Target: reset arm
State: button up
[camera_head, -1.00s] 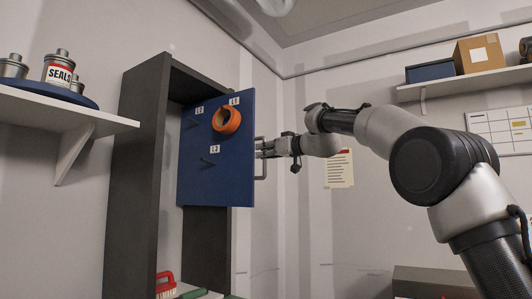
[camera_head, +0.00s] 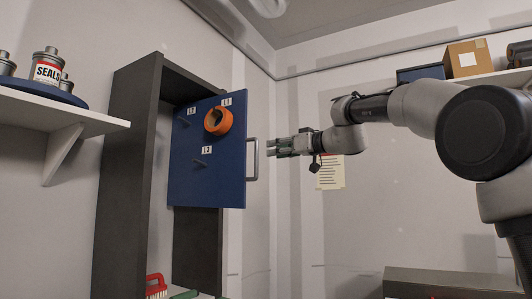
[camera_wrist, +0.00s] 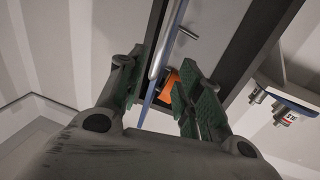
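My gripper (camera_head: 270,147) points left, just right of the metal handle (camera_head: 253,160) of the open blue cabinet door (camera_head: 215,175), with a small gap between them. In the wrist view my gripper (camera_wrist: 166,78) has its two green-padded fingers spread apart and holds nothing. The handle (camera_wrist: 166,40) and the door's edge (camera_wrist: 152,95) show beyond and between the fingers. An orange ring (camera_head: 212,131) hangs on an upper peg of the door; in the wrist view it (camera_wrist: 178,98) is partly hidden by a finger.
A dark cabinet frame (camera_head: 125,150) stands behind the door. A shelf (camera_head: 100,122) on the left carries cans, one marked SEALS (camera_head: 47,66). A box (camera_head: 467,57) sits on the right shelf. A red-handled brush (camera_head: 156,284) is at the bottom.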

jog(key=shift+v, duration=0.9)
jog(key=s+d+f+m+g+h, duration=0.1)
jog(key=d+f+m+h, duration=0.1)
jog(key=f, duration=0.6)
jog(key=s+d+f+m+g+h, duration=0.1)
jog(key=d+f+m+g+h, duration=0.15)
jog(key=f, duration=0.55)
jog(key=s+d+f+m+g+h, duration=0.1)
jog(key=s+d+f+m+h, duration=0.15)
jog(key=s+d+f, duration=0.5)
jog(key=s+d+f+m+g+h, duration=0.1)
jog(key=s+d+f+h, duration=0.1)
jog(key=s+d+f, duration=0.4)
jog(key=s+d+f+m+g+h, duration=0.1)
jog(key=s+d+f, duration=0.4)
jog(key=s, duration=0.9)
jog(key=s+d+f+g+h, duration=0.1)
jog(key=s+d+f+h, duration=0.2)
jog(key=s+d+f, duration=0.3)
jog(key=s+f, duration=0.2)
jog(key=s, duration=0.2)
jog(key=shift+d+f+m+h, duration=0.25)
jog(key=shift+d+m+h, duration=0.05)
jog(key=shift+m, duration=0.1)
jog(key=shift+s, duration=0.1)
